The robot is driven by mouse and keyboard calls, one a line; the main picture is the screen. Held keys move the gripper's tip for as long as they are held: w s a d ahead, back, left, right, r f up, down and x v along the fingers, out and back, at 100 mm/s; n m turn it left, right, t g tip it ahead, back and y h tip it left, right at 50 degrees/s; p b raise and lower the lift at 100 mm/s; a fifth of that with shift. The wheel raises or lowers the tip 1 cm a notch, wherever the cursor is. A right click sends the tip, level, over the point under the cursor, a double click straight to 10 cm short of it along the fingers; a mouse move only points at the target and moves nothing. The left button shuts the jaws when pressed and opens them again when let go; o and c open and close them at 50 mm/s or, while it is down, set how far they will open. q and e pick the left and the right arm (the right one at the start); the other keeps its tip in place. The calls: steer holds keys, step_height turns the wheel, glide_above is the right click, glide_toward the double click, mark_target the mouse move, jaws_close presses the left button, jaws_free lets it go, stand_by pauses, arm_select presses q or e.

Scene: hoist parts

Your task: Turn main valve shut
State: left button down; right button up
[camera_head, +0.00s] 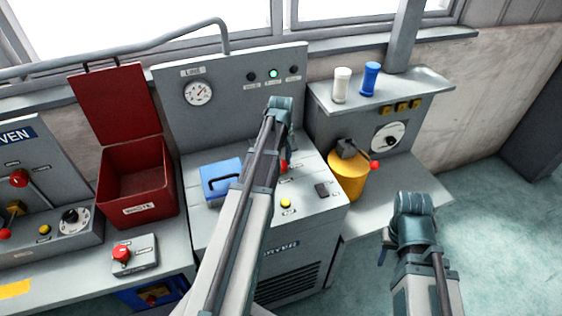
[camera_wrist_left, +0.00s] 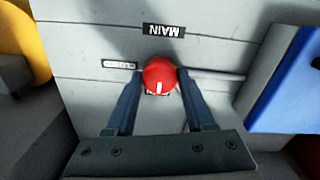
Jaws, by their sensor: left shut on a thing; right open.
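The main valve is a round red knob (camera_wrist_left: 159,76) with a white mark on it. It sits on the grey panel beside a dark label reading MAIN (camera_wrist_left: 163,29), which appears upside down in the left wrist view. My left gripper (camera_wrist_left: 157,80) has its two fingers on either side of the knob and is shut on it. In the head view my left gripper (camera_head: 281,108) and arm cover most of the knob; only a bit of red (camera_head: 284,165) shows. My right gripper (camera_head: 415,205) is open and empty at the lower right, apart from the console.
A blue box with a handle (camera_head: 222,180) stands left of the valve, and a yellow cylinder (camera_head: 347,178) with a red-tipped lever stands right. A red open bin (camera_head: 138,180) is further left. White and blue cylinders stand on the shelf (camera_head: 415,88). A green lamp (camera_head: 273,73) is lit.

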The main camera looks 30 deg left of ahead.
arm_select(q)
steer(key=m, duration=0.4)
steer(key=shift+m, duration=0.3)
steer(key=m, duration=0.4)
steer(key=shift+m, duration=0.3)
steer(key=m, duration=0.4)
steer(key=shift+m, duration=2.4)
steer(key=shift+c, duration=1.3)
jaws_free()
